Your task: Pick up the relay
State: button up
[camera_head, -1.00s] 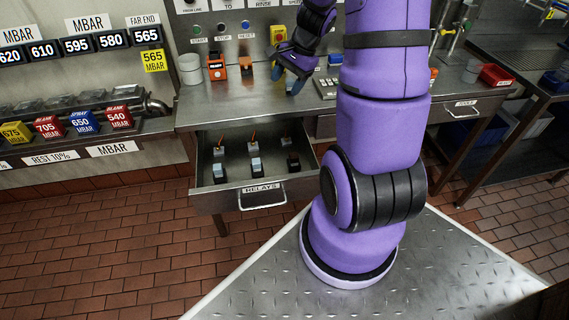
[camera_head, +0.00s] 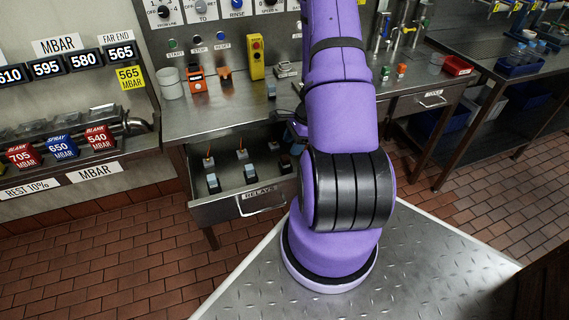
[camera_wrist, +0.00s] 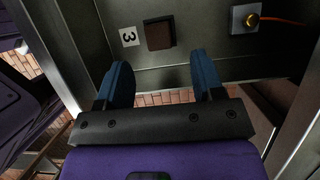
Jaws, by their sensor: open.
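The open drawer labelled RELAYS (camera_head: 262,190) holds several relays in two rows. Two pale-topped relays (camera_head: 213,183) stand at its front left. A darker relay (camera_head: 286,164) is at the front right, partly hidden by my arm. In the wrist view a dark block with a brown square top (camera_wrist: 159,35), probably that relay, sits beside a white label "3" (camera_wrist: 129,37). My gripper (camera_wrist: 160,62) is open and empty above the drawer, its blue fingers apart. The block lies beyond the fingertips, between their lines. In the head view my arm mostly hides the gripper.
A grey block with a gold button (camera_wrist: 245,19) and orange wire is at upper right in the wrist view. Drawer walls flank the gripper. On the counter stand a yellow button box (camera_head: 257,57), an orange device (camera_head: 196,79) and a white pot (camera_head: 170,83).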

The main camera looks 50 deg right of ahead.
aim_at(286, 157)
jog(key=shift+x, duration=3.45)
jog(key=c, duration=1)
